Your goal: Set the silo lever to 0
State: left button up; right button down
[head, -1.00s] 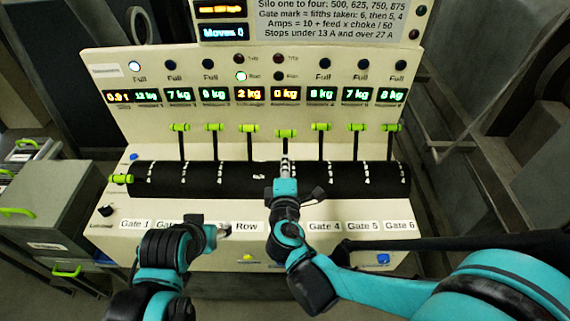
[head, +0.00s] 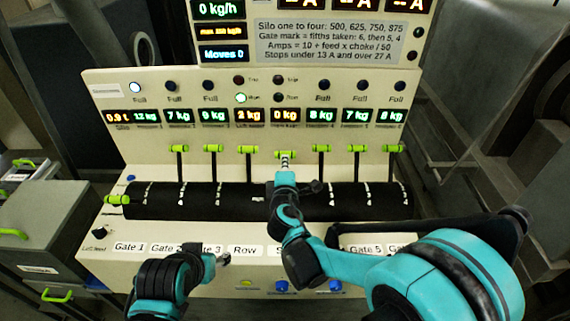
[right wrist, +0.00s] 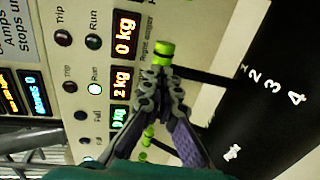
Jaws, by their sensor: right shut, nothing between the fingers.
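The lever with a green crossbar handle (head: 285,153) stands upright above the panel label (head: 278,250) that starts with "S", the rest hidden by my right arm. It is below the "0 kg" display (head: 284,115). My right gripper (head: 285,160) is shut at the handle, fingertips overlapping its lower edge. In the right wrist view the shut fingertips (right wrist: 157,75) are right by the green handle (right wrist: 163,52), with nothing between them; contact cannot be told. White marks 2, 3, 4 (right wrist: 273,86) show on the black drum. My left gripper (head: 222,258) is low, over the front panel; its fingers are too small to judge.
Several upright green-handled levers line the black drum (head: 230,200); the neighbours (head: 248,149) and (head: 321,148) stand close on both sides. The far-left lever (head: 117,199) is tilted down toward me. Grey drawers (head: 45,225) stand at left.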

aim_at(286, 152)
jog(key=shift+w, duration=0.1)
jog(key=w+g+p, duration=0.2)
jog(key=w, duration=0.1)
jog(key=shift+w+p, duration=0.4)
jog(key=b+x, duration=0.1)
jog(key=x, duration=0.3)
jog(key=shift+f, duration=0.1)
jog(key=shift+w, duration=0.1)
